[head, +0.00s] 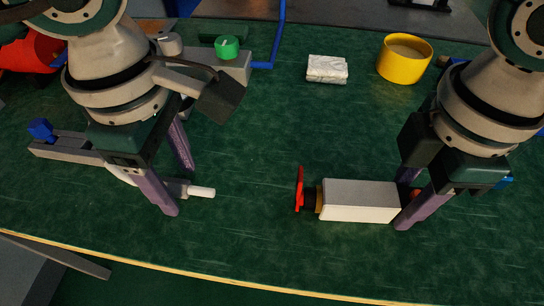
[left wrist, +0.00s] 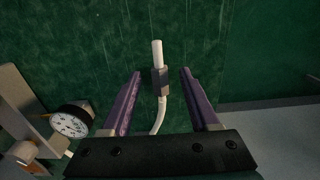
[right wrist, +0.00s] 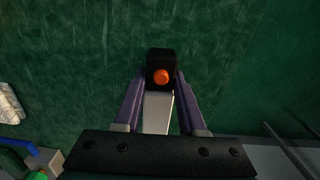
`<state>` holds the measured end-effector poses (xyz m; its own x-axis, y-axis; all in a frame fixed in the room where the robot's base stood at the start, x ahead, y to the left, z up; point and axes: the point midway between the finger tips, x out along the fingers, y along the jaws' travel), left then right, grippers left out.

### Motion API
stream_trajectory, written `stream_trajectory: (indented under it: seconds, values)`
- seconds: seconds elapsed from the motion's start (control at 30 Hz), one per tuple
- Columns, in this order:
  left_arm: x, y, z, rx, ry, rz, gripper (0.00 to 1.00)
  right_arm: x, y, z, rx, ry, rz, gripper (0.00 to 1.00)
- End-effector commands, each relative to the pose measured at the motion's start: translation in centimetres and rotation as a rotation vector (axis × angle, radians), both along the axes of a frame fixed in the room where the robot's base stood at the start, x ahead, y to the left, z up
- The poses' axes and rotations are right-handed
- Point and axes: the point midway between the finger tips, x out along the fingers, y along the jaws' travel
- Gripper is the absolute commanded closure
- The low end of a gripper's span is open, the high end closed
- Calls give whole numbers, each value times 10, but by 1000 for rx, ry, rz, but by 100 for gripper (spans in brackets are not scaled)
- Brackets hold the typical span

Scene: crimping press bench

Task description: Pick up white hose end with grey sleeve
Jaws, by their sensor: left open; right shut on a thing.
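The white hose end (head: 202,192) with its grey sleeve (head: 178,189) lies over the green bench, pointing right in the head view. In the left wrist view the hose end (left wrist: 157,52), the sleeve (left wrist: 160,80) and a curved length of hose show between my left fingers. My left gripper (head: 181,191) is open, with a finger on each side of the sleeve and gaps between. My right gripper (head: 406,206) is shut on a white block-shaped tool (head: 360,200) with a red plate on its left end. Its black end with a red button (right wrist: 161,76) shows in the right wrist view.
A grey fixture bar (head: 65,148) with a blue knob lies left of my left gripper. A dial gauge (left wrist: 70,122) shows in the left wrist view. A folded white cloth (head: 327,69), a yellow bowl (head: 404,62) and a green knob (head: 228,47) are behind. The bench middle is clear.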

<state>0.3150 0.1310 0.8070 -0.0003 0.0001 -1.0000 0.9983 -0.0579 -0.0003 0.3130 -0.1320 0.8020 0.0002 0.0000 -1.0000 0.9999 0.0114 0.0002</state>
Motion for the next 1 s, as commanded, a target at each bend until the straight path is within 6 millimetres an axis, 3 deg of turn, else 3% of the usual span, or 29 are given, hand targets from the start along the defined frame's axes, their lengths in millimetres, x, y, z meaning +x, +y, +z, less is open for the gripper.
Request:
stream_trajectory:
  seconds: [0.27,0.8,1.0]
  values:
    - [0,0,-6,0,0,-2,39,0,0,0,1,0,0,100]
    - [0,0,-6,0,0,-1,97,0,0,0,1,0,0,100]
    - [0,0,-6,0,0,-1,100,0,0,0,1,0,0,100]
